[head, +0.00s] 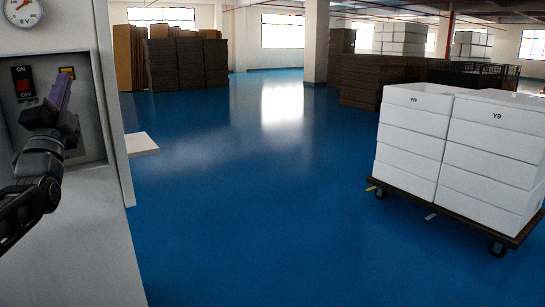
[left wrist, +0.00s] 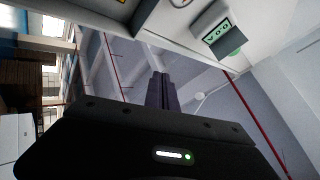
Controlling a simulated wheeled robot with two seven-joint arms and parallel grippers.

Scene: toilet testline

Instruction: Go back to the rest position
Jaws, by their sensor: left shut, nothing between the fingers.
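My left gripper (head: 65,84) is in front of the panel of a light grey cabinet (head: 85,225) at the left of the head view. Its narrow purple-grey fingers point up and are shut with nothing between them. They overlap the panel just right of a red ON/OFF switch (head: 25,86); I cannot tell whether they touch it. In the left wrist view the closed fingers (left wrist: 161,90) stand against the ceiling. My right gripper is not in view.
A round gauge (head: 22,12) is above the switch. A white ledge (head: 142,143) sticks out from the cabinet. White boxes (head: 410,135) are stacked on a dark wheeled cart (head: 455,215) at right. Brown stacks (head: 185,65) stand far back. The blue floor (head: 270,190) between is clear.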

